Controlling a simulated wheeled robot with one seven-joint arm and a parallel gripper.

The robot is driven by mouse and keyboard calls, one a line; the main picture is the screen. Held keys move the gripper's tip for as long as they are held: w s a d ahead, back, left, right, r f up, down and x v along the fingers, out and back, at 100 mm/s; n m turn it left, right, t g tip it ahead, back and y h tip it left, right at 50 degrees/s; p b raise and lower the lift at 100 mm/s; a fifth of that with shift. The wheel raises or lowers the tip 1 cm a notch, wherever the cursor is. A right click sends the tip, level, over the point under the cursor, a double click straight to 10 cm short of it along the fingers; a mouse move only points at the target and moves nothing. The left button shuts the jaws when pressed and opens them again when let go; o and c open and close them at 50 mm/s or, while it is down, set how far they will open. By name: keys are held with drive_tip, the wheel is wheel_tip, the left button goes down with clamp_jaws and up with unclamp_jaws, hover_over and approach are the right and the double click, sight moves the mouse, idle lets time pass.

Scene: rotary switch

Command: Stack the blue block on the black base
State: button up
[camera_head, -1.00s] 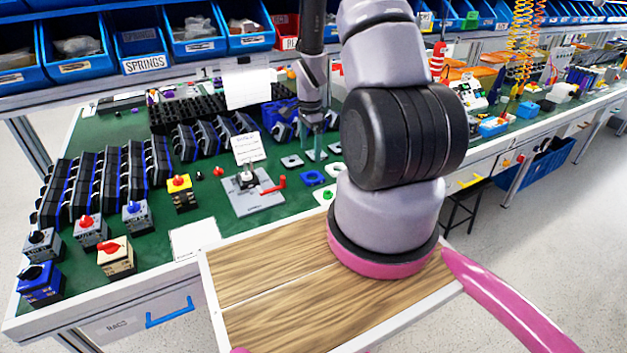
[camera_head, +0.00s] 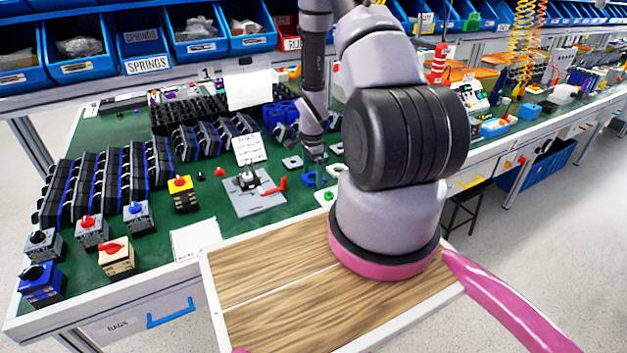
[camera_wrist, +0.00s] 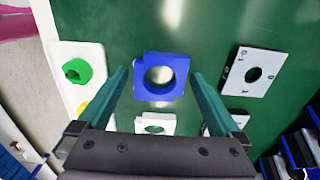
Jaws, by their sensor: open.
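The blue block (camera_wrist: 150,60) is a flat, square-like piece with a round hole, lying on the green table. In the head view the blue block (camera_head: 309,179) is partly hidden by my gripper (camera_head: 316,166). In the wrist view my gripper (camera_wrist: 159,78) is open, with one teal finger on each side of the block and gaps between. A small dark and light part (camera_head: 247,179), possibly the black base, stands on a grey plate (camera_head: 262,204) left of my gripper; I cannot tell for sure.
A red handle (camera_head: 275,186) lies at the grey plate's right side. Several finished switches (camera_head: 137,217) stand on the left. Blue bins (camera_head: 191,35) line the back.

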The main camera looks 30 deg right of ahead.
drive_tip(key=c, duration=1.2)
drive_tip(key=shift+r, duration=0.1)
